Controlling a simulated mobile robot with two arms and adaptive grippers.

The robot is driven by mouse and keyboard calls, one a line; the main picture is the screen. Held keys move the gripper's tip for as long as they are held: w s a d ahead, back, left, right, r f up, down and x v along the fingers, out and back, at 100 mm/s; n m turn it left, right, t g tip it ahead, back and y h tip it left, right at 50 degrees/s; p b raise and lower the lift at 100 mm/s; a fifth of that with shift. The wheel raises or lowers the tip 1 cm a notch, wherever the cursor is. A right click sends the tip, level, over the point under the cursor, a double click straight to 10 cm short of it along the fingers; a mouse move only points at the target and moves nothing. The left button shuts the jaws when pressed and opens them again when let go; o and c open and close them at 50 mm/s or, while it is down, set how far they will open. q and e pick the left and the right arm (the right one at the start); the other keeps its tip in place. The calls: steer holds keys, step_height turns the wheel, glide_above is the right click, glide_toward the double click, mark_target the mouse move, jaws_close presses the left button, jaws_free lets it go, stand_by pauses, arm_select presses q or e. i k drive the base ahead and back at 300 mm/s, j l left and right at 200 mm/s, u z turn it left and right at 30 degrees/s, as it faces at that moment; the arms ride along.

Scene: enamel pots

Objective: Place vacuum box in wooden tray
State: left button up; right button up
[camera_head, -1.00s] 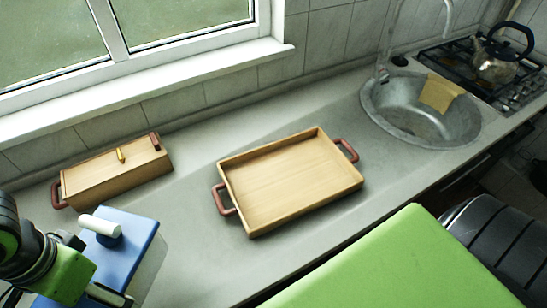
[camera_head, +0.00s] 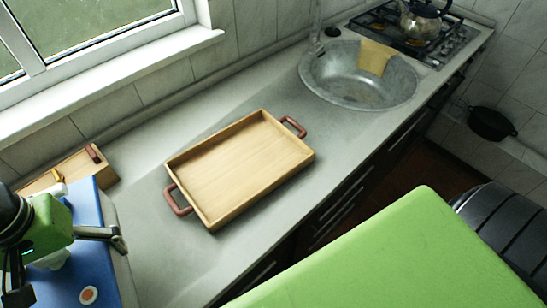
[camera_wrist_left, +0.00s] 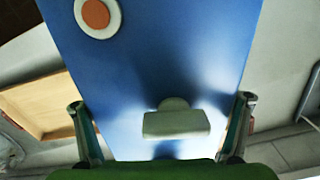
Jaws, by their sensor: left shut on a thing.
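The vacuum box is a blue box (camera_head: 98,268) with a pale handle and a white-and-orange round button, at the lower left of the head view. My left gripper (camera_wrist_left: 160,103) is shut on it, with a finger on either side, and the box appears held above the counter. The box also fills the middle of the left wrist view (camera_wrist_left: 150,60). The wooden tray (camera_head: 262,187) is empty, with two red-brown handles, and lies on the counter to the right of the box, apart from it. My right gripper is out of view.
A wooden box (camera_head: 108,170) with a lid stands behind the blue box, partly hidden by it. A metal sink (camera_head: 330,90) with a tan cloth (camera_head: 376,57) and a stove with a kettle (camera_head: 424,22) lie beyond the tray. The counter (camera_head: 165,255) in front of the tray is clear.

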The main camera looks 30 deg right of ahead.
mark_target(241, 164)
steer(key=l+z, duration=0.25)
steer(key=z, duration=0.15)
steer(key=l+z, duration=0.25)
steer(key=z, duration=0.15)
steer(key=l+z, duration=0.25)
steer(key=z, duration=0.15)
steer(key=k, duration=0.05)
